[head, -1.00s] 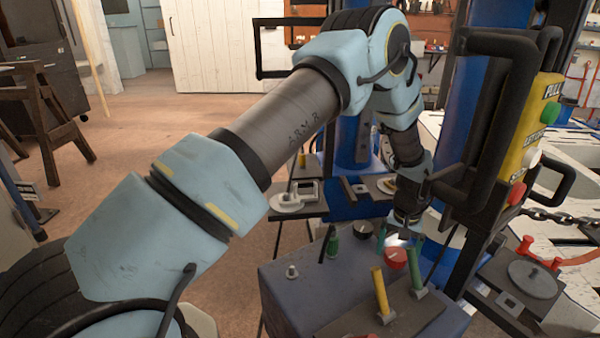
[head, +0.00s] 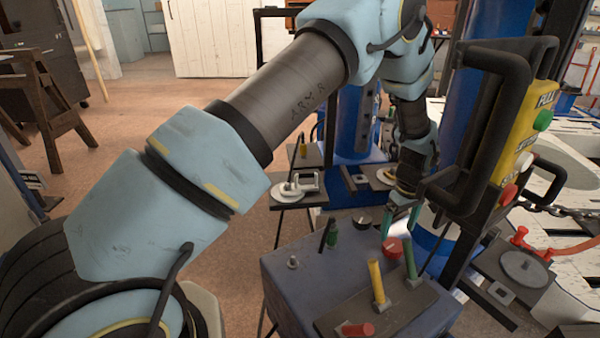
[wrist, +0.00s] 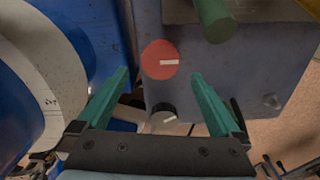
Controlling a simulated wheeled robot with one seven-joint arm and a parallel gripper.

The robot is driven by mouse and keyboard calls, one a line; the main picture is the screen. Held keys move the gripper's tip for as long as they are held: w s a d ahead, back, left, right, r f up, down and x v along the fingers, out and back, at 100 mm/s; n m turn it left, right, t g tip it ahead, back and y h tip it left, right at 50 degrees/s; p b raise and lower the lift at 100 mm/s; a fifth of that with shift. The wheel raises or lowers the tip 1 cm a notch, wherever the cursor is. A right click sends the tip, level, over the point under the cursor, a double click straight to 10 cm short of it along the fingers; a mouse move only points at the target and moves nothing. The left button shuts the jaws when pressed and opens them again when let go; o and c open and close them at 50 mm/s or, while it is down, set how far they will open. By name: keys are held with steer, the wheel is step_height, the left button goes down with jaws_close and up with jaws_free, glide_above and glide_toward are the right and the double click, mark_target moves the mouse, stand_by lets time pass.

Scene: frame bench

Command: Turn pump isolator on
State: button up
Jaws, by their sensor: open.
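A blue-grey control box (head: 290,290) stands low in the head view. On its top are a round red knob (head: 392,248) with a pale mark and a black knob (head: 362,219) behind it. I cannot tell which control is the pump isolator. My gripper (head: 401,215) is open and empty, just above the far edge of the box. In the wrist view, the red knob (wrist: 160,60) lies just beyond and between the green fingertips, its white bar roughly level. The black knob (wrist: 163,114) shows between the fingers nearer the palm, its white mark slanted.
A black-handled yellow button panel (head: 528,135) rises at right. Small side trays flank the box. Open floor lies left.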

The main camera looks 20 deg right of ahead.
mark_target(392, 243)
step_height(392, 243, up, 5)
steer(key=w+a+r, duration=0.3)
steer(key=w+a, duration=0.1)
steer(key=a, duration=0.4)
steer(key=w+a+r, duration=0.3)
steer(key=w+a, duration=0.1)
steer(key=a, duration=0.3)
steer(key=w+a+r+m, duration=0.1)
steer(key=w+a+r, duration=0.2)
steer(key=a, duration=0.5)
steer(key=shift+w+a+r+t+b, duration=0.3)
steer(key=shift+w+a+r, duration=0.1)
steer(key=shift+r, duration=0.1)
